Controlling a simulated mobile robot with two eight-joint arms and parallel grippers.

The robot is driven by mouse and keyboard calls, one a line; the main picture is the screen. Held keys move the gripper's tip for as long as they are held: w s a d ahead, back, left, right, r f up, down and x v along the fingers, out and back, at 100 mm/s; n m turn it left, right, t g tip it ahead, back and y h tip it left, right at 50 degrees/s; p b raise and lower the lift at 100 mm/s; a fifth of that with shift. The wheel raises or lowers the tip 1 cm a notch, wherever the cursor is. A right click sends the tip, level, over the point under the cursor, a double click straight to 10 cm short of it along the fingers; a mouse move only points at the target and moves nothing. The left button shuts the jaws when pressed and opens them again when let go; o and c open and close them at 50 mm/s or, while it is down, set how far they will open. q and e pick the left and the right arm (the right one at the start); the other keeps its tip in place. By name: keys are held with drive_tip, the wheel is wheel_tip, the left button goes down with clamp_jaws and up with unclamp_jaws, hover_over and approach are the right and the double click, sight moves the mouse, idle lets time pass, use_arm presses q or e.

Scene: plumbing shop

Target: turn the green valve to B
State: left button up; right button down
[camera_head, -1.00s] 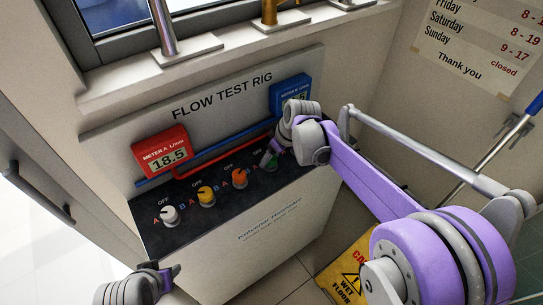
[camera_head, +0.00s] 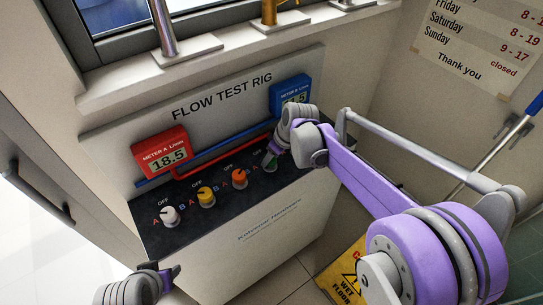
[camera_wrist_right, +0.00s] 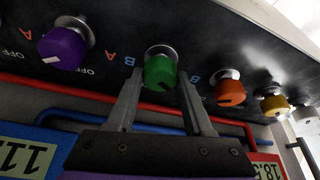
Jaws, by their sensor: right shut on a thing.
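The green valve (camera_wrist_right: 160,72) is a round knob on the dark panel of the flow test rig. In the right wrist view it sits between the two fingers of my right gripper (camera_wrist_right: 160,92), which is shut on it. In the head view my right gripper (camera_head: 272,155) covers most of the green valve. My left gripper (camera_head: 170,275) is at the lower left, away from the panel; its opening is too small to judge.
White (camera_head: 170,215), yellow (camera_head: 206,197) and orange (camera_head: 240,179) valves line the panel left of the green one. A purple valve (camera_wrist_right: 65,47) is on its other side. Red meter A (camera_head: 162,152) reads 18.5; blue meter B (camera_head: 290,92) is partly covered.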

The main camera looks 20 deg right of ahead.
drive_tip(key=shift+m, duration=0.4)
drive_tip(key=m+h, duration=0.1)
drive_tip(key=m, duration=0.1)
drive_tip(key=m+t+h, duration=0.1)
drive_tip(key=m, duration=0.1)
drive_tip(key=shift+a+m+b, duration=0.2)
drive_tip(key=shift+m+b, duration=0.1)
drive_tip(key=shift+b, duration=0.05)
drive_tip(key=m+h, duration=0.2)
drive_tip(key=m, duration=0.4)
drive_tip(key=shift+a, duration=0.15)
drive_tip(key=m+g+h, duration=0.1)
drive_tip(key=m, duration=0.2)
drive_tip(key=m+g+h, duration=0.1)
drive_tip(key=m, duration=0.2)
drive_tip(key=shift+w+a+m, duration=0.1)
drive_tip(key=shift+w+m, duration=0.05)
drive_tip(key=shift+m, duration=0.15)
drive_tip(key=m+g, duration=0.1)
drive_tip(key=m, duration=0.2)
drive_tip(key=m+g+h, duration=0.1)
drive_tip(key=m, duration=0.1)
drive_tip(key=shift+w+m+p, duration=0.1)
drive_tip(key=shift+m+p, duration=0.25)
drive_tip(key=shift+m, duration=0.05)
drive_tip(key=shift+c, duration=1.4)
unclamp_jaws()
